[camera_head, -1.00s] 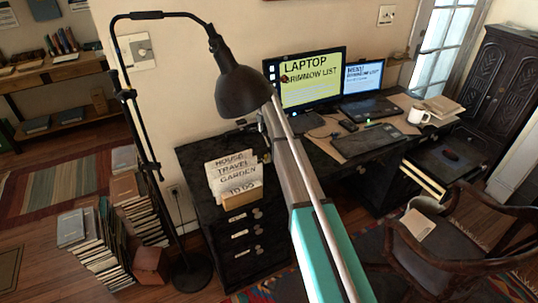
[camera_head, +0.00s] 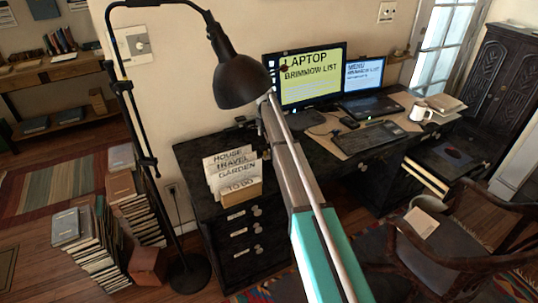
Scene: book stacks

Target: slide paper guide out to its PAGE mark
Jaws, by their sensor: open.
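I cannot make out the paper guide or a PAGE mark in the head view. A low black unit (camera_head: 440,160) with pale edges below its top stands at the right of the desk; it is too small to tell whether the guide is on it. My arm (camera_head: 300,190), grey and teal, rises across the middle of the view. Its far end is by the lamp shade, at the left of the large monitor. I cannot see my gripper's fingers there.
A black lamp (camera_head: 238,80) hangs close to my arm's far end. The desk holds a large monitor (camera_head: 303,78), a laptop (camera_head: 372,103), a keyboard (camera_head: 368,138) and a white mug (camera_head: 416,112). A wooden chair (camera_head: 440,235) stands in front. Book piles (camera_head: 95,250) are at lower left.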

